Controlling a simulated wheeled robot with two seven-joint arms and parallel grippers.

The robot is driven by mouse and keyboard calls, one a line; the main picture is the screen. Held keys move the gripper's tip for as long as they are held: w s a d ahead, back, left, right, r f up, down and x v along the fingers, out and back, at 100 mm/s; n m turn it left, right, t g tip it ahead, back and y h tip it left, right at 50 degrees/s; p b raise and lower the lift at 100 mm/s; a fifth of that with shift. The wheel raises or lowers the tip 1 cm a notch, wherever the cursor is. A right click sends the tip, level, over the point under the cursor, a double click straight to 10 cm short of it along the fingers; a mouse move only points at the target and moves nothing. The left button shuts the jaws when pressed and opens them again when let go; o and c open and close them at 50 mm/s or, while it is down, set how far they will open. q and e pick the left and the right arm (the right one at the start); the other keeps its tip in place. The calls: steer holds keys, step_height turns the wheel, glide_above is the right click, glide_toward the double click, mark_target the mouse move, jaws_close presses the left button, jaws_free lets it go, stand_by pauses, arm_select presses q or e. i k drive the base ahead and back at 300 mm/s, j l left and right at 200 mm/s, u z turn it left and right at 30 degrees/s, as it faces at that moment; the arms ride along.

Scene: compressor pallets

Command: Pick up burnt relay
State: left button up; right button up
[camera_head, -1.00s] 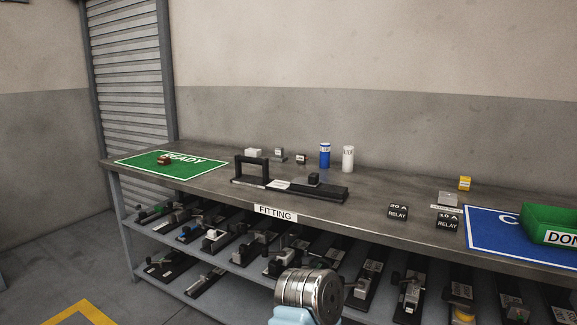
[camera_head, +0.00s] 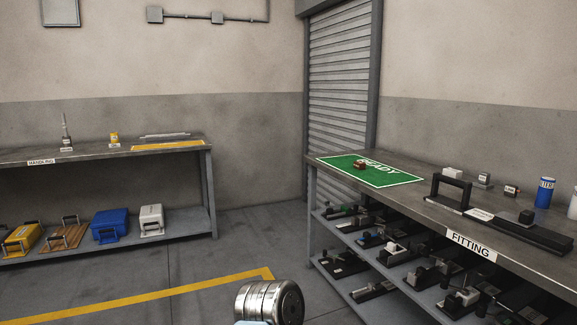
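No part is clearly marked as the burnt relay. A small brown-red part (camera_head: 360,165) lies on the green READY mat (camera_head: 400,181) at the left end of the fitting bench; it is too small to tell whether it is burnt. A small white-and-red part (camera_head: 511,190) and a small dark block (camera_head: 526,216) are farther right on the bench. Neither gripper is in view; only a metal-coloured part of my arm shows at the bottom edge.
The fitting bench (camera_head: 432,203) stands at the right, with several parts on its lower shelf. The handling bench (camera_head: 90,152) stands at the left with coloured cases below. Open floor with a yellow line (camera_head: 150,293) lies between them.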

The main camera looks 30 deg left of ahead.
mark_target(359, 165)
steer(key=u, duration=0.7)
steer(key=z, duration=0.55)
steer(key=i+j+z, duration=0.15)
steer(key=z, duration=0.2)
steer(key=j+z, duration=0.35)
steer(key=i+j+z, duration=0.1)
steer(key=j+z, duration=0.25)
